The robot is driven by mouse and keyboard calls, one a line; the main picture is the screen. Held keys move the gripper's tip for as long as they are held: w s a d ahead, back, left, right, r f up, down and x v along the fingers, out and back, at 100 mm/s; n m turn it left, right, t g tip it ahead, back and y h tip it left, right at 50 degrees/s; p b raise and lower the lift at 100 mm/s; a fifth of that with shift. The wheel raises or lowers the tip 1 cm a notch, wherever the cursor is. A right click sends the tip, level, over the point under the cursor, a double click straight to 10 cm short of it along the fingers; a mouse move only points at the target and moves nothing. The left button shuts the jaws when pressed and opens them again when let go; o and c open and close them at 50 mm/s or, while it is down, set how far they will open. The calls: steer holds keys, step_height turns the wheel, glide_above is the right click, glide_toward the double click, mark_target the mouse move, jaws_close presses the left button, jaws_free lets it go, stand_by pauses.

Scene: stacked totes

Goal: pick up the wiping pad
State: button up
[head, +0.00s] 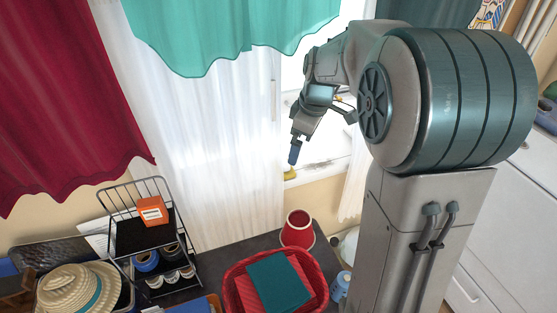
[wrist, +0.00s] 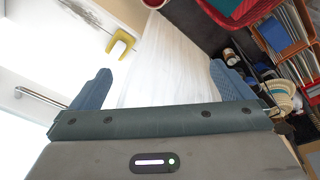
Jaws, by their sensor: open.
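My gripper (head: 294,153) is raised in front of the window, above the sill, and points down. In the wrist view my gripper (wrist: 156,80) has its two blue fingers wide apart with nothing between them. A yellow piece (head: 290,173) is just below the fingertips by the sill. In the wrist view the yellow piece (wrist: 120,43) looks U-shaped and lies beyond the fingers, apart from them. A flat teal square (head: 279,282) lies on red cloth in a red basket. I cannot tell for sure which thing is the wiping pad.
The red basket (head: 232,279) stands on a dark table (head: 238,252), with a red lampshade-like cone (head: 297,229) behind it. A black wire rack (head: 128,221) holds an orange box (head: 152,211). A straw hat (head: 75,290) lies at left. White curtains (head: 205,130) hang beside my gripper.

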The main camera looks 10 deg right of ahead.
steer(key=w+f+n+b, duration=0.3)
steer(key=w+f+n, duration=0.2)
steer(key=w+f, duration=0.5)
steer(key=n+b, duration=0.2)
steer(key=n, duration=0.3)
glide_above(286, 163)
steer(key=s+d, duration=0.2)
steer(key=shift+g, duration=0.3)
steer(key=f, duration=0.7)
steer(key=shift+w+f, duration=0.25)
steer(key=shift+f, duration=0.1)
steer(key=shift+w+a+f+n, duration=0.1)
steer(key=shift+w+f+n, duration=0.15)
steer(key=shift+f, duration=0.4)
steer(key=f, duration=0.1)
steer(key=a+f, duration=0.1)
steer(key=f, duration=0.1)
steer(key=w+f, duration=0.1)
steer(key=f, duration=0.1)
steer(key=shift+a, duration=0.35)
steer(key=shift+f, duration=0.65)
steer(key=c, duration=1)
